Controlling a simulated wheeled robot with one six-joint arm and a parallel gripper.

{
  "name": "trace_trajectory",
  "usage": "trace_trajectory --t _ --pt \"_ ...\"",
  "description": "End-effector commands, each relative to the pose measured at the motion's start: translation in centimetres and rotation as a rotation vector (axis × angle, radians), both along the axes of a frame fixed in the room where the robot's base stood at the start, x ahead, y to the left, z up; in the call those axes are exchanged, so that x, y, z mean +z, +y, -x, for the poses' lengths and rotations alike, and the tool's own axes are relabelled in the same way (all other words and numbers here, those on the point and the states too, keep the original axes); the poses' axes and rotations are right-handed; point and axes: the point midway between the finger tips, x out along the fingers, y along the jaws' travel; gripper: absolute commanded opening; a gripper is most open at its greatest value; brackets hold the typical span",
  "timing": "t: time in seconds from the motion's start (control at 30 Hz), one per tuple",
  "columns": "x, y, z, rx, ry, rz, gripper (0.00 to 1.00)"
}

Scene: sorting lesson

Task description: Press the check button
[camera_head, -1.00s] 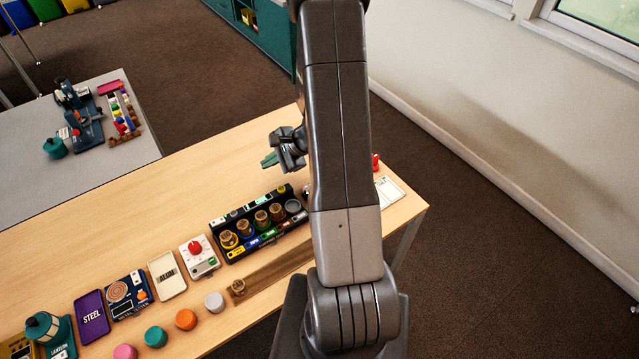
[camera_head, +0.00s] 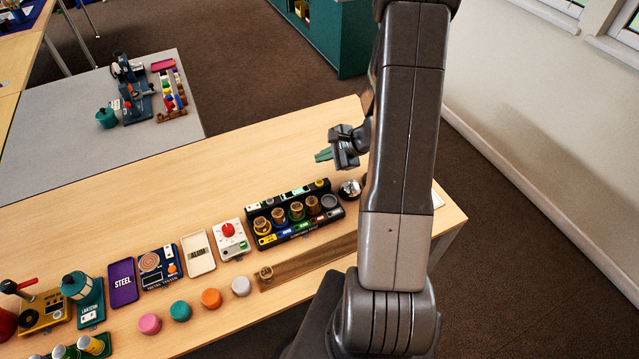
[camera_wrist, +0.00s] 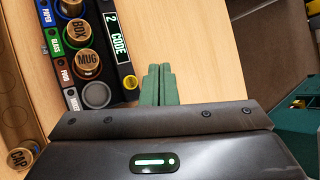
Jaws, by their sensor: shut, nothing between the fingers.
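A white box with a large red domed button (camera_head: 228,229) stands on the wooden table, left of the black sorting rack (camera_head: 285,236). A small silver dome (camera_head: 350,188) on a dark base stands right of the rack. No readable label shows which one is the check button. My gripper (camera_head: 322,156) is shut and empty, above the table behind the rack. In the wrist view its green fingertips (camera_wrist: 157,85) are together over bare wood, beside the rack's "2 CODE" display (camera_wrist: 117,38). Neither button shows in the wrist view.
The rack holds several wooden tokens, including MUG (camera_wrist: 88,64). A CAP token (camera_wrist: 20,158) sits on a wooden strip in front. A purple STEEL tray (camera_head: 122,283), an ALUM tray (camera_head: 198,253) and coloured knobs lie left. Bare table lies behind the rack.

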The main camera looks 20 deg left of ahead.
Motion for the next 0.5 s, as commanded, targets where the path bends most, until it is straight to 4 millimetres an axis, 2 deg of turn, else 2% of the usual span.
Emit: trace_trajectory --t 0.03,0.3,0.5 --pt "-1.0 0.0 0.0 0.0 0.001 0.001 0.0" --pt "-5.0 0.0 0.0 0.0 0.001 0.001 0.0" --pt "-7.0 0.0 0.0 0.001 -0.001 0.0 0.0"
